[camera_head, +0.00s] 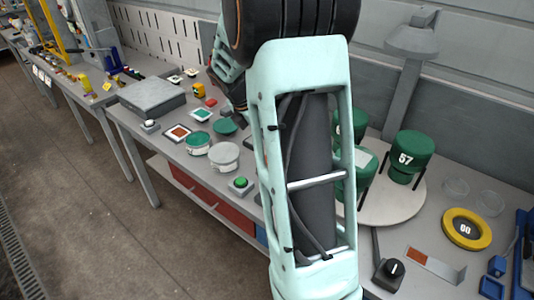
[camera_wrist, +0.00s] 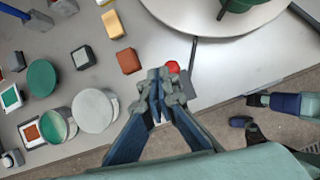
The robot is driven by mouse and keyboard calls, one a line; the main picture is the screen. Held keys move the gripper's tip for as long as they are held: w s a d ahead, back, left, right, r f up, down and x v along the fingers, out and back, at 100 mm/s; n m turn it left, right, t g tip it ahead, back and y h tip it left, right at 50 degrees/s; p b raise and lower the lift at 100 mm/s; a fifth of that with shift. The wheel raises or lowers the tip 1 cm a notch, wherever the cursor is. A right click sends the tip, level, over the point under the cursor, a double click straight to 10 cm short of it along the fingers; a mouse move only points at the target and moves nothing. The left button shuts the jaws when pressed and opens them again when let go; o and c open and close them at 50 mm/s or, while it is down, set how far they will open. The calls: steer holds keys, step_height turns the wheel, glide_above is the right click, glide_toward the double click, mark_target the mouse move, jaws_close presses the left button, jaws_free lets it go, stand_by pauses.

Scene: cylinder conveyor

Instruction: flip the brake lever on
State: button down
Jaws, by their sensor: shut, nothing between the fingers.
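A small black box with a white mark on its top (camera_head: 388,272) sits at the near right of the table in the head view. A thin dark rod (camera_head: 376,245) stands beside it, near the round turntable; I cannot tell for sure that this is the brake lever. In the wrist view a dark rod (camera_wrist: 193,50) shows just past my gripper (camera_wrist: 160,73), near the turntable's rim. My gripper is shut and empty, its fingertips together over the table. A round red part (camera_wrist: 173,67) shows partly behind the fingertips. My arm hides much of the table in the head view.
The pale turntable (camera_head: 405,205) bears green cylinders (camera_head: 408,158). A white cylinder (camera_head: 224,157) and a green button (camera_head: 240,186) stand left of my arm. A yellow ring (camera_head: 466,229) lies at the right. The table's front edge runs below my gripper in the wrist view.

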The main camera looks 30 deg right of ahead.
steer(key=shift+w+d+r, duration=0.1)
steer(key=shift+d+r, duration=0.05)
steer(key=shift+r, duration=0.45)
steer(key=shift+d+r, duration=0.1)
steer(key=shift+r, duration=0.45)
